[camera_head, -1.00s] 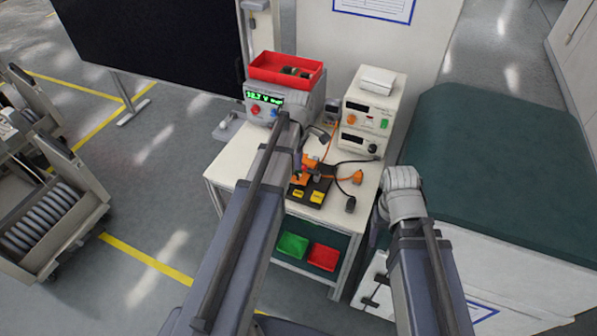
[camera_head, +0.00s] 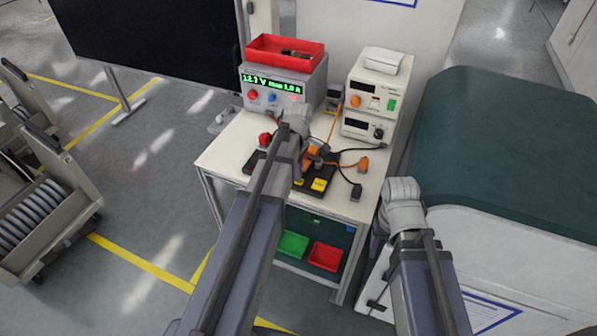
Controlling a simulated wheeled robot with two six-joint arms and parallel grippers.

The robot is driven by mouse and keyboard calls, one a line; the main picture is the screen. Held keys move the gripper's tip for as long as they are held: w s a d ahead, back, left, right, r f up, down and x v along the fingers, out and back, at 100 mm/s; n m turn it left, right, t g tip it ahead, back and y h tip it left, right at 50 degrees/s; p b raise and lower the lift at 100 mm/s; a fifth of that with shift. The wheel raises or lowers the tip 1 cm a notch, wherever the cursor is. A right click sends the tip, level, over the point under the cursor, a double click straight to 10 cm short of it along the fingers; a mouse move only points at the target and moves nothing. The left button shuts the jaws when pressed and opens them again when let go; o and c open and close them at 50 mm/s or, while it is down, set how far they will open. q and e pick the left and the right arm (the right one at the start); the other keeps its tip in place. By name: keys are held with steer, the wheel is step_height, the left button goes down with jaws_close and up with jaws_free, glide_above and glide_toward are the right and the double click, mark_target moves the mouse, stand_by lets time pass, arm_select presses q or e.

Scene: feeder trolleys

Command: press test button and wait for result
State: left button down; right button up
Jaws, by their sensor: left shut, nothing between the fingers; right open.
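The test station stands on a white bench (camera_head: 222,160). A grey power supply (camera_head: 313,85) with a lit green display reads about 12 V, max 1.0 A. A dark test fixture (camera_head: 325,183) with orange and yellow parts lies at the bench front. A red round button-like part (camera_head: 264,139) sits left of my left arm. My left gripper (camera_head: 317,160) is shut and empty, above or close to the fixture; my arm hides part of it, and contact cannot be told. My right gripper (camera_head: 377,300) is open and empty, low beside the bench, largely hidden by my wrist.
A red bin (camera_head: 263,48) sits on the power supply. White instruments (camera_head: 373,95) stand at the back right, with cables across the bench. Green (camera_head: 292,244) and red (camera_head: 325,256) trays lie on the lower shelf. A green-topped cabinet (camera_head: 500,150) stands right.

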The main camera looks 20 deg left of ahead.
arm_select(q)
steer(key=shift+f, duration=0.55)
arm_select(e)
steer(key=shift+f, duration=0.55)
